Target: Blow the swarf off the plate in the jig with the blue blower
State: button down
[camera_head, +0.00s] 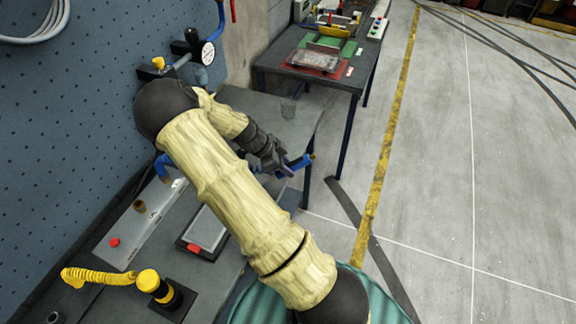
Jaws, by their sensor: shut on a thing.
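My gripper (284,167) is at the end of my sleeved arm, over the right part of the grey bench near its edge. It is shut on a slim blue tool with a brass-coloured tip, which looks like the blue blower (301,161). The tip points up and to the right; the fingers hide part of the tool. On the farther dark table, a flat greyish plate-like piece (314,61) lies on a red mat. Behind it stands a fixture with yellow parts (334,22), possibly the jig. I cannot make out any swarf.
A shallow tray (207,229), a yellow coiled hose (95,277) and a yellow-topped black post (165,290) are nearer. A blue pegboard wall (60,120) borders the left. Open floor (480,190) lies right.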

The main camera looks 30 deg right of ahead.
aim_at(275, 176)
jog(key=shift+s+a+f, duration=0.1)
jog(key=shift+a+f, duration=0.35)
jog(key=shift+a, duration=0.35)
jog(key=shift+a+f, duration=0.5)
jog(key=shift+a, duration=0.25)
jog(key=shift+s+a+f, duration=0.1)
jog(key=shift+a+f, duration=0.35)
jog(key=shift+a, duration=0.35)
dwell(0.6)
jog(key=shift+w+d, duration=0.3)
jog(key=shift+w, duration=0.45)
jog(key=shift+w, duration=0.1)
dwell(0.4)
jog(key=c, duration=1.8)
grip_release()
grip_shut()
